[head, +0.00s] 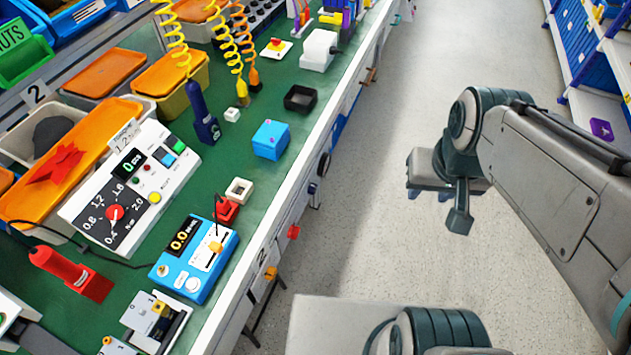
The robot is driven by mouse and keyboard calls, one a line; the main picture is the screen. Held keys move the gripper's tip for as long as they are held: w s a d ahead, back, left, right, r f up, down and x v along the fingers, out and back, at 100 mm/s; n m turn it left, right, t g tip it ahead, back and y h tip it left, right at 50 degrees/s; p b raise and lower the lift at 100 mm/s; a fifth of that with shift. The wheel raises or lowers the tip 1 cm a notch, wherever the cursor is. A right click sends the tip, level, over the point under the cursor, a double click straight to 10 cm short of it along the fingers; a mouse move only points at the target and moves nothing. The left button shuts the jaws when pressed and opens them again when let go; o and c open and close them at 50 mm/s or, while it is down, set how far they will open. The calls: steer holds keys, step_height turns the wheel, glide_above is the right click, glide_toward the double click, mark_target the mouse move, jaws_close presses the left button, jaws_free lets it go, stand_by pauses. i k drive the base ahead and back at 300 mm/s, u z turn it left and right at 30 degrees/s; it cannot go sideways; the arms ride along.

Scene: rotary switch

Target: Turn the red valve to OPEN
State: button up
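A red knob (115,213) sits on a dial numbered 0.4 to 2.0 N·m on a white control box (165,180) on the green bench. A small red part (293,232) also sticks out from the bench's white front side. I see no OPEN label, and I cannot tell which red part is the valve. My gripper (445,192) hangs over the grey floor, right of the bench and well apart from both red parts. Its fingertips are small and partly hidden, so I cannot tell whether it is open or shut. I see nothing held in it.
The bench (265,195) carries a blue meter box (193,260), a blue cube (271,140), a red-handled tool (65,270) and orange-lidded bins (105,72). Coiled cords hang over its back. Shelves (590,60) stand at the far right. The floor (385,130) between is clear.

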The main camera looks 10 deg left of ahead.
mark_target(294, 231)
steer(key=z, duration=0.1)
steer(key=k, duration=0.7)
steer(key=u, duration=0.85)
steer(key=i, duration=0.45)
steer(key=z, duration=0.05)
